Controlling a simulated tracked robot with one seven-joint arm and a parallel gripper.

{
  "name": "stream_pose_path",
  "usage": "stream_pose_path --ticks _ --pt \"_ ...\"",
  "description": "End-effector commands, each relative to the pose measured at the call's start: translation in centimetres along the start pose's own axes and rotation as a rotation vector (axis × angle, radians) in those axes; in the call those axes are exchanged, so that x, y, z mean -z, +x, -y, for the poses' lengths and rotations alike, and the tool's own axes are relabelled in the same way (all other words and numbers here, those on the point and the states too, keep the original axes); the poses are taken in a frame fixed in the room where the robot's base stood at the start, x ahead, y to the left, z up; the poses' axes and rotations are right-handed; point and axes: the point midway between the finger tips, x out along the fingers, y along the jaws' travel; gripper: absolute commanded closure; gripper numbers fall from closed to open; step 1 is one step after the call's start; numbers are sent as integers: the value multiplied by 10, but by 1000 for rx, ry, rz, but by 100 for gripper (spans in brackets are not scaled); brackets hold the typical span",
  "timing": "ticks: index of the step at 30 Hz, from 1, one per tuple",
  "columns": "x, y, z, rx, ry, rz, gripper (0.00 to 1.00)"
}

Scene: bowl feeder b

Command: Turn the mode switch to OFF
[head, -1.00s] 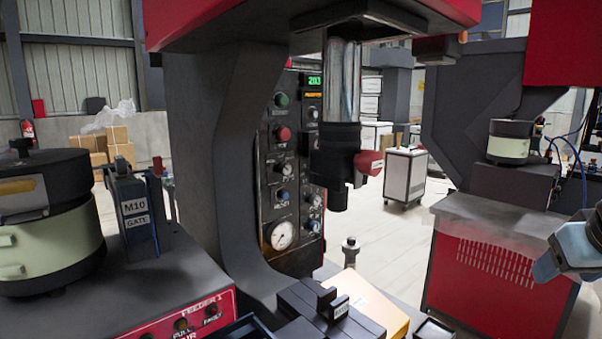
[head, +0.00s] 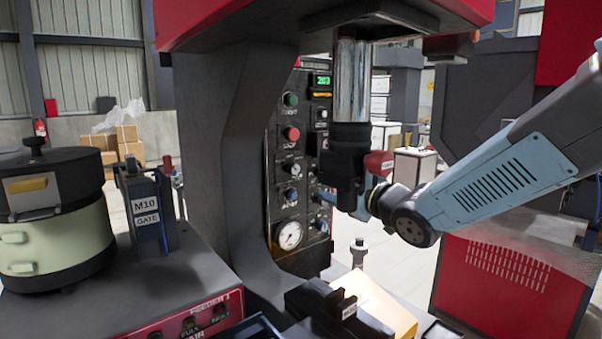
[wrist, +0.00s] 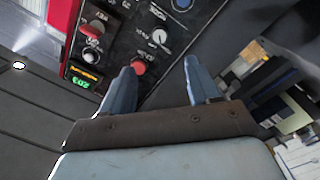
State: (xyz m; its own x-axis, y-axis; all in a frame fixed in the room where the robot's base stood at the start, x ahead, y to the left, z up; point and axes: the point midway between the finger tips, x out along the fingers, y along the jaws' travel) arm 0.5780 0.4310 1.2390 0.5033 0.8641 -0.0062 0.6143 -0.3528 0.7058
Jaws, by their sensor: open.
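The black control panel (head: 304,160) on the press frame carries several buttons and knobs. A white-faced knob with a pointer (wrist: 159,36) shows in the wrist view, just beyond a red push button (wrist: 138,67). The labels are too small to read, so I cannot tell which control is the mode switch or its setting. My gripper (wrist: 158,68) is open and empty in front of the panel, its blue fingers apart, with the red button seen between them. In the head view my arm reaches in from the right; the press spindle hides most of the gripper.
The dark press spindle (head: 350,150) with a red part hangs close to my wrist. A round feeder bowl (head: 52,225) and the M10 gate unit (head: 147,210) stand left. A red machine (head: 505,280) stands right.

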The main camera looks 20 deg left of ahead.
Motion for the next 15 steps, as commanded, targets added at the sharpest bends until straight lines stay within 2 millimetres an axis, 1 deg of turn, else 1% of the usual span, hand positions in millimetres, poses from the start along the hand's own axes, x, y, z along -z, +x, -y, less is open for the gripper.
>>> stream_pose_path --ticks 5,8,15 --pt "3 15 2 2 -1 -14 39" --pt "2 30 2 4 -2 -12 39" --pt "2 72 2 3 -1 -11 39"
